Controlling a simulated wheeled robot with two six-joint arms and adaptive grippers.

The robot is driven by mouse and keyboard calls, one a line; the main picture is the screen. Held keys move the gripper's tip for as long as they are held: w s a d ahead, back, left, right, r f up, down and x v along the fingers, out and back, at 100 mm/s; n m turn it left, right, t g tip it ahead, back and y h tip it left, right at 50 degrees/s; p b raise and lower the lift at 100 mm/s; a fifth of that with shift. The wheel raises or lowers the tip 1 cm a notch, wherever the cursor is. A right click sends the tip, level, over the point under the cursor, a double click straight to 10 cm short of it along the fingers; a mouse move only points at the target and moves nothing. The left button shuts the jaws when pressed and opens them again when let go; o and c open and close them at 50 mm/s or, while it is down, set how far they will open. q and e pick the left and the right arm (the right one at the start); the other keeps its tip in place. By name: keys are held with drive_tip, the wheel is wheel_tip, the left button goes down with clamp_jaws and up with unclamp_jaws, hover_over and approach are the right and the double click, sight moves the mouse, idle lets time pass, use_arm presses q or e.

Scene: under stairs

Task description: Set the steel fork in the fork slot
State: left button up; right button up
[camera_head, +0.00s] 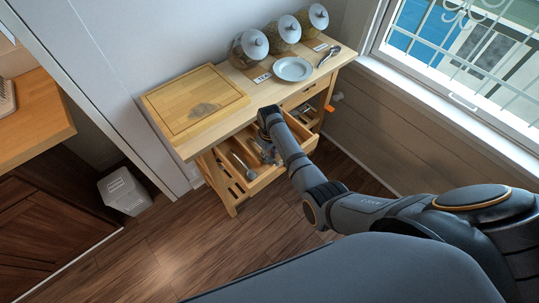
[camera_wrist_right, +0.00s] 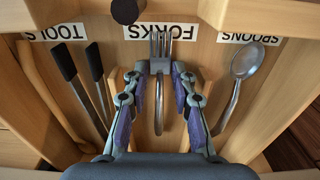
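The steel fork (camera_wrist_right: 159,66) lies in the middle compartment of the open drawer, in front of the FORKS label (camera_wrist_right: 161,32) in the right wrist view. Its tines point toward the label and its handle runs back toward my wrist. My right gripper (camera_wrist_right: 159,72) has one finger on each side of the fork, with gaps beside the handle, so it looks open. I cannot tell whether the fork rests fully on the slot floor. In the head view my right gripper (camera_head: 268,150) reaches down into the drawer (camera_head: 266,180) and largely hides the fork. My left gripper is out of view.
A spoon (camera_wrist_right: 236,80) lies in the SPOONS compartment and black-handled tongs (camera_wrist_right: 84,80) in the TOOLS one. On the tabletop are a cutting board (camera_head: 195,100), a plate (camera_head: 292,69), several jars (camera_head: 285,30) and a spoon rest (camera_head: 328,56). A bin (camera_head: 124,190) stands on the floor.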

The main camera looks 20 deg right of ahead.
drive_tip(key=shift+o, duration=1.3)
wheel_tip(320, 180, up, 12)
drive_tip(key=shift+r, duration=0.15)
